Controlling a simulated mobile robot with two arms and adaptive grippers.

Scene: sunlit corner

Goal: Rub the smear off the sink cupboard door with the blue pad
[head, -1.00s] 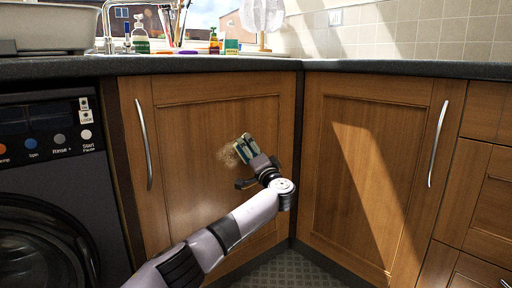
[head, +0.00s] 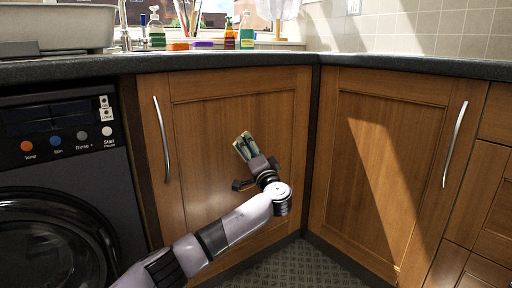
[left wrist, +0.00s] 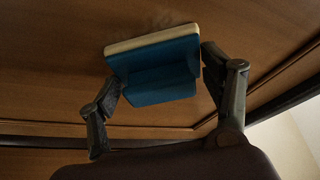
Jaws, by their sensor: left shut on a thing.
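My left gripper (head: 256,170) is shut on the blue pad (head: 244,146) at the sink cupboard door (head: 205,187). The left wrist view shows the blue pad (left wrist: 155,72) with a cream layer facing the door, between the two fingers of my left gripper (left wrist: 160,88). The pad is at or very close to the door; I cannot tell if it touches. A faint pale trace of the smear (left wrist: 165,18) shows just beyond the pad in the left wrist view. In the head view no smear shows clearly; the pad may hide some. My right gripper is not in view.
A dark washing machine (head: 62,185) stands left of the door. Another cupboard door (head: 375,160) meets it at the corner on the right. The dark worktop (head: 230,62) runs above. A metal handle (head: 161,140) sticks out on the door's left side.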

